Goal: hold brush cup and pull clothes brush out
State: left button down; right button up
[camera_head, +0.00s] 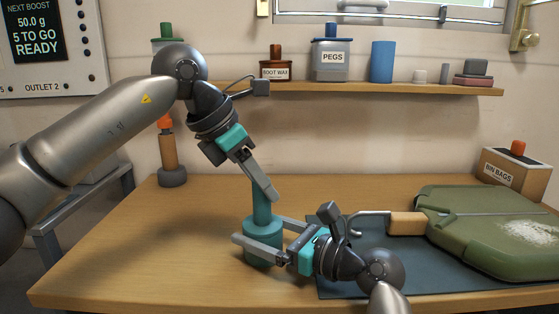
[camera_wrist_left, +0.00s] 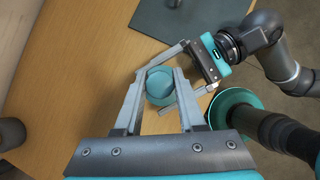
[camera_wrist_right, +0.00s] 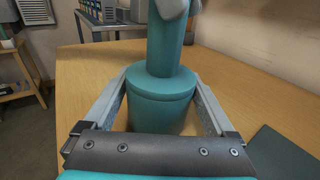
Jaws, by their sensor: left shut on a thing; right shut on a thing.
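The teal brush cup (camera_head: 262,246) stands upright on the wooden table, left of the dark mat. The clothes brush's teal upright part (camera_head: 262,203) rises from the cup's top. My right gripper (camera_head: 258,232) is shut on the cup, one finger on each side, as the right wrist view also shows the cup (camera_wrist_right: 160,108) between the fingers. My left gripper (camera_head: 262,192) comes from above and is shut on the brush's upper end. In the left wrist view the round brush top (camera_wrist_left: 160,84) sits between the fingers. The brush's lower end is hidden in the cup.
A dark mat (camera_head: 340,285) lies right of the cup, with a green padded board (camera_head: 480,225) and a wood-handled hook (camera_head: 407,223) there. A bin bags box (camera_head: 515,174) stands at the back right. A shelf (camera_head: 400,89) with jars runs along the wall.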

pick_arm(q)
jog(key=shift+r, duration=0.15)
pick_arm(e)
jog(key=shift+f, duration=0.1)
dwell(0.3)
pick_arm(q)
jog(key=shift+r, duration=2.05)
jog(key=shift+r, duration=2.5)
jog(key=s, duration=1.4)
jog(key=shift+d, duration=0.4)
pick_arm(e)
jog(key=o, duration=1.2)
jog(key=shift+o, duration=0.2)
